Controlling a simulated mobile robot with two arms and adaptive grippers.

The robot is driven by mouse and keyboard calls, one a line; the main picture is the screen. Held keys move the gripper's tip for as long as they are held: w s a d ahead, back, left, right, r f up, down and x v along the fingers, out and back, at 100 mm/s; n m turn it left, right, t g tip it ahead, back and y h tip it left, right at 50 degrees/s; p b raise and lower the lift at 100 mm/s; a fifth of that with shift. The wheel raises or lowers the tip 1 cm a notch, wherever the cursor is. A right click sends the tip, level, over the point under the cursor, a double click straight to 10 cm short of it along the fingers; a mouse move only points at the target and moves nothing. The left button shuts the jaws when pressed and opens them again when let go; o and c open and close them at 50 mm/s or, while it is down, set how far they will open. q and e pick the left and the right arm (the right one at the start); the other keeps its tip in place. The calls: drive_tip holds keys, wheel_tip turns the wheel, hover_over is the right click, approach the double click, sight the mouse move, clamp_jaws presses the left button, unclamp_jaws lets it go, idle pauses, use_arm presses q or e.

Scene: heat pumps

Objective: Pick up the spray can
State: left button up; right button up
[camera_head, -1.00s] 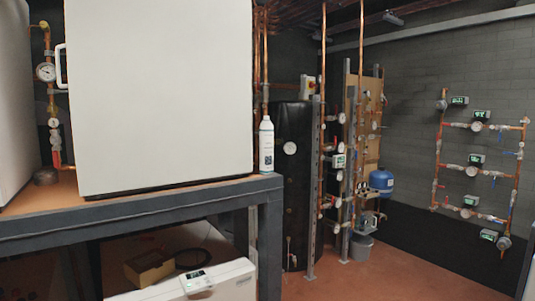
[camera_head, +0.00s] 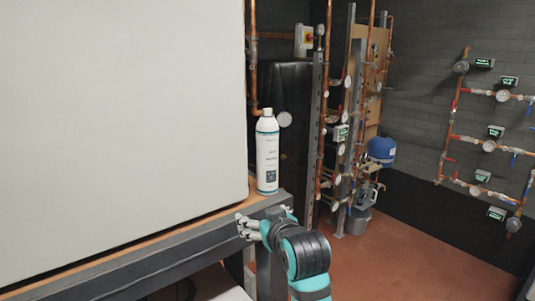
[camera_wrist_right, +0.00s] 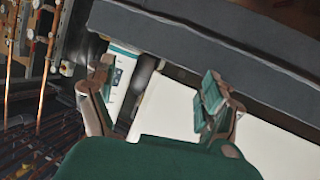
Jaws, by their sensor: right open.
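The spray can (camera_head: 267,155) is white with a teal band and a dark label square. It stands upright on the front corner of the bench (camera_head: 150,250), beside the large white box. My right gripper (camera_head: 245,226) is open and empty, below and slightly left of the can, near the bench's front edge. In the right wrist view the gripper (camera_wrist_right: 155,85) has its fingers spread. The can (camera_wrist_right: 119,82) shows beyond the left finger there, partly hidden by it. My left gripper is not in view.
The large white box (camera_head: 120,130) fills the left side of the bench. A dark tank (camera_head: 285,90) and copper pipes stand behind the can. Gauges and pipes (camera_head: 488,146) are mounted on the right wall. Red floor is clear at right.

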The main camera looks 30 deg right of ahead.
sight(270, 133)
drive_tip(key=s+d+r+m+t+h, duration=0.1)
drive_tip(key=s+d+r+t, duration=0.1)
drive_tip(key=r, duration=0.6)
drive_tip(key=s+d+r+m+t+h, duration=0.1)
drive_tip(key=d+r, duration=0.1)
drive_tip(key=r, duration=0.6)
drive_tip(key=p+x, duration=0.2)
drive_tip(key=x, duration=0.3)
drive_tip(key=p+x, duration=0.3)
drive_tip(key=x, duration=0.3)
drive_tip(key=shift+w+d+r, duration=0.15)
drive_tip(key=shift+d+r, duration=0.1)
drive_tip(key=shift+w+d+r+m+p, duration=0.1)
drive_tip(key=shift+w+d+m+p, duration=0.05)
drive_tip(key=shift+w+m+p, duration=0.25)
drive_tip(key=p+x, duration=0.2)
drive_tip(key=x, duration=0.2)
drive_tip(key=shift+w+d+p, duration=0.1)
drive_tip(key=shift+w+p, duration=0.1)
drive_tip(key=shift+p, duration=0.1)
drive_tip(key=shift+w, duration=0.1)
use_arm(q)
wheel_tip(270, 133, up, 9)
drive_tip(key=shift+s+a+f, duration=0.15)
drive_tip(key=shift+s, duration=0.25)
use_arm(e)
clamp_jaws()
